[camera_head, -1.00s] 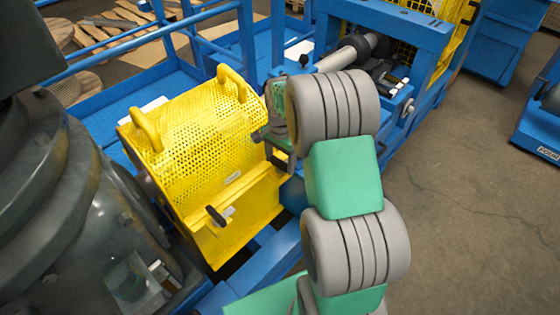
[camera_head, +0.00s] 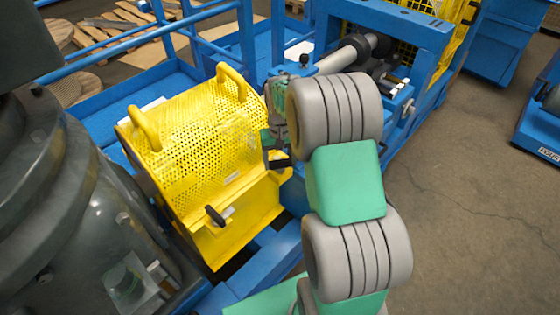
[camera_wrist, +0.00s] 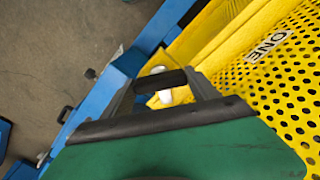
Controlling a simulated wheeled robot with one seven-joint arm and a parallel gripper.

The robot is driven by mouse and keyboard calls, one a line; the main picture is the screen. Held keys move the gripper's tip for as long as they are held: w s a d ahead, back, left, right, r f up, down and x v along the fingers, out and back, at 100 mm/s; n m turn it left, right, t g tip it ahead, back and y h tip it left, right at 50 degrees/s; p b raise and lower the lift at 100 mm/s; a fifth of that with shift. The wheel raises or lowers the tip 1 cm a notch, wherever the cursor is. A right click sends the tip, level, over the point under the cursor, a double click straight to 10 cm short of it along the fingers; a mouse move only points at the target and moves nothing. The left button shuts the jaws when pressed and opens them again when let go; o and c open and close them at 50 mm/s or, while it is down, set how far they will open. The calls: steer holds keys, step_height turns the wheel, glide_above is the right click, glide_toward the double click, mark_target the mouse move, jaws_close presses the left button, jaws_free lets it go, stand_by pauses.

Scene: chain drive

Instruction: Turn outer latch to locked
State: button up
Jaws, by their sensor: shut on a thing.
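The outer latch has a black handle (camera_wrist: 160,82) and a pale pivot (camera_wrist: 165,97), seen in the wrist view beside the yellow guard's edge. The handle lies between the fingertips of my gripper (camera_wrist: 159,78), which is shut on it. In the head view my gripper (camera_head: 277,147) is at the right end of the perforated yellow guard (camera_head: 195,150). There the latch is largely hidden by the gripper and wrist, so I cannot tell its exact angle. Another black-handled latch (camera_head: 215,216) is on the guard's front face, apart from my gripper.
The guard has two yellow loop handles (camera_head: 145,130) on top. A large dark housing (camera_head: 60,200) stands at the left. The blue frame (camera_head: 275,260) runs beneath the guard. Open concrete floor (camera_head: 450,160) lies to the right.

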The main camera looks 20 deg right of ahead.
mark_target(280, 160)
steer(key=n, duration=0.7)
stand_by(0.5)
steer(key=o, duration=1.4)
steer(key=shift+c, duration=0.2)
step_height(280, 160, up, 8)
steer(key=shift+f+b, duration=0.1)
steer(key=shift+b, duration=0.4)
